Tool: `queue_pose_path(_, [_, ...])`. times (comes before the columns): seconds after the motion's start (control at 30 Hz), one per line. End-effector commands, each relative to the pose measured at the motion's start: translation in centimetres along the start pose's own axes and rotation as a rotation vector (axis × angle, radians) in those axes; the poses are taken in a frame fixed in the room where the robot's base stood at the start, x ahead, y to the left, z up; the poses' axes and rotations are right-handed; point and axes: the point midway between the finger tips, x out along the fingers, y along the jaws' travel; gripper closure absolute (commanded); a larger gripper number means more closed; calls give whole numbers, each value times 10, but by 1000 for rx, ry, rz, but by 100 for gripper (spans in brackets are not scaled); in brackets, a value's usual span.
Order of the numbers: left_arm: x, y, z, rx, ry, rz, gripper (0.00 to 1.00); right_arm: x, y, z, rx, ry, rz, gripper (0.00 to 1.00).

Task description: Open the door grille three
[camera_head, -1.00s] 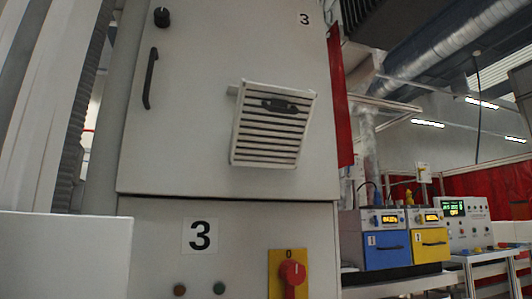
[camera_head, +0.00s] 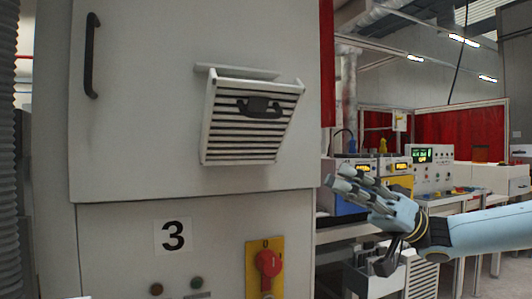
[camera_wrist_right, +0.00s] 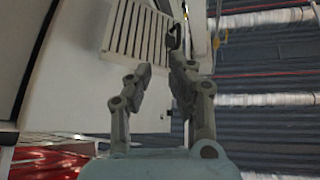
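The ventilation grille (camera_head: 233,138) is a pale slatted panel on the grey cabinet door. It stands out from the door at an angle, with a side wall showing, and has a dark handle (camera_head: 258,107) near its top. It also shows at the top of the right wrist view (camera_wrist_right: 133,38). A label "3" (camera_head: 173,236) is on the panel below. My right gripper (camera_head: 343,177) is to the right of the grille, fingers spread, with nothing between them and apart from the handle. Its two fingers show apart in the right wrist view (camera_wrist_right: 160,72). My left gripper is out of view.
A long black door handle (camera_head: 91,55) is at the left of the door. A red switch on a yellow plate (camera_head: 268,263) sits below the grille. Behind my right arm are a bench with blue and yellow instrument boxes (camera_head: 395,172) and a red curtain (camera_head: 470,135).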

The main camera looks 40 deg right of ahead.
Motion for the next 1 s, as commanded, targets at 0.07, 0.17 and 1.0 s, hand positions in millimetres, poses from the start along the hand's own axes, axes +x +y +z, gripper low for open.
queue_pose_path(0.07, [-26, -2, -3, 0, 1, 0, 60, 37, -22, -25, 13, -85, -67, 81])
queue_pose_path(0.17, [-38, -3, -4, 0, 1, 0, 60, 54, -29, -35, 14, -160, -92, 81])
queue_pose_path(1.0, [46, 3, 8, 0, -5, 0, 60, 136, -36, -20, 5, -172, -94, 81])
